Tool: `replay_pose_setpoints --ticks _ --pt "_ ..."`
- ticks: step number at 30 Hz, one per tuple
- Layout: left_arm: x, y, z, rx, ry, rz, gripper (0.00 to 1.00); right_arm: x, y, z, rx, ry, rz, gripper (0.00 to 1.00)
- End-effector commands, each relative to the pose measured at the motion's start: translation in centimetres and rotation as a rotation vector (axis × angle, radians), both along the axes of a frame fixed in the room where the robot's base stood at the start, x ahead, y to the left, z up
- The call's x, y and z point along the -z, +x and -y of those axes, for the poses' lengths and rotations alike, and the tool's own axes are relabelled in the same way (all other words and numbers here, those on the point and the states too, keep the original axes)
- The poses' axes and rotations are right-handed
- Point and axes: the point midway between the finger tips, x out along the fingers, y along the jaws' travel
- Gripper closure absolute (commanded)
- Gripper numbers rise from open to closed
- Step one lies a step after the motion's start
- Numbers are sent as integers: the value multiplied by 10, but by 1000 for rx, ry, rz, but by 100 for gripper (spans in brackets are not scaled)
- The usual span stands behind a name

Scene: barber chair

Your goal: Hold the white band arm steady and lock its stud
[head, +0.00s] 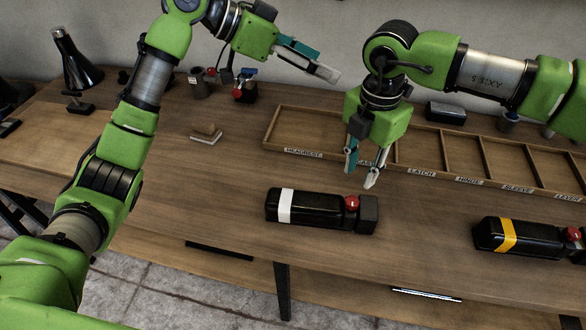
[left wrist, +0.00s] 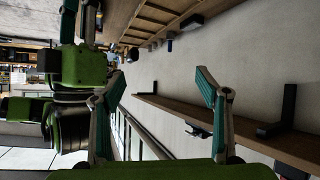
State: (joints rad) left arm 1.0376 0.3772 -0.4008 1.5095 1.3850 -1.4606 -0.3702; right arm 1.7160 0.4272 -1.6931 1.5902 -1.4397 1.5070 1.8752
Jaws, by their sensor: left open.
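The white band arm is a black block (head: 315,212) lying on the wooden table in the head view, with a white stripe (head: 285,206) near its left end. Its red stud (head: 351,203) sits near the right end, beside a dark end block (head: 368,213). My right gripper (head: 361,175) points down just above and behind the stud end, its fingers apart, empty and not touching the arm. My left gripper (head: 325,68) is raised over the back of the table, away from the arm; its fingers are spread and empty in the left wrist view (left wrist: 158,80).
A second black arm with a yellow band (head: 507,236) lies at the right. A wooden tray (head: 400,150) with labelled compartments stands behind. A small block on a pad (head: 206,134), a red-topped item (head: 244,90) and a black cone (head: 75,62) are at the back left. The front left table is clear.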

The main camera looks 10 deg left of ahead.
Motion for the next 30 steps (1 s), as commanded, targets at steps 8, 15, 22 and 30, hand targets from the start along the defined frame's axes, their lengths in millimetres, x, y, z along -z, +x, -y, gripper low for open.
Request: replay_pose_setpoints --ticks 8,15,22,30 --pt "100 -63 28 246 498 -40 32 0 0 0 0 0 0 72" --pt "164 -101 -3 389 862 -87 32 0 0 0 0 0 0 72" --pt "187 -114 -27 444 1020 -113 32 0 0 0 0 0 0 72" --pt "219 -116 -30 450 1035 -122 32 0 0 0 0 0 0 72"
